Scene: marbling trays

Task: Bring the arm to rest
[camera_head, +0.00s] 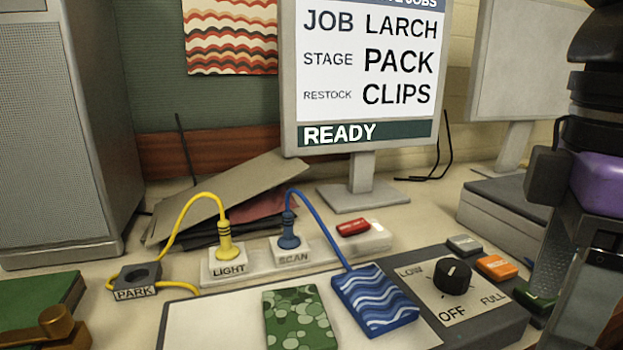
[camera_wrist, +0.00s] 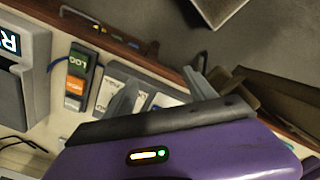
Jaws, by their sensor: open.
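My arm shows at the right edge of the head view, with dark links and a purple section. In the wrist view, my gripper (camera_wrist: 163,88) has its two grey fingers apart, with nothing seen held between them. The purple housing below them carries a small lit indicator. The fingers overlap the view of the control panel (camera_wrist: 108,70) and the bench edge behind it. I cannot clearly make out the fingertips in the head view.
A grey panel with a black dial (camera_head: 452,276) stands by my arm, beside orange (camera_head: 496,267) and green buttons. Yellow (camera_head: 224,240) and blue plugs (camera_head: 289,234) sit in LIGHT and SCAN sockets. A monitor (camera_head: 361,165) reads READY.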

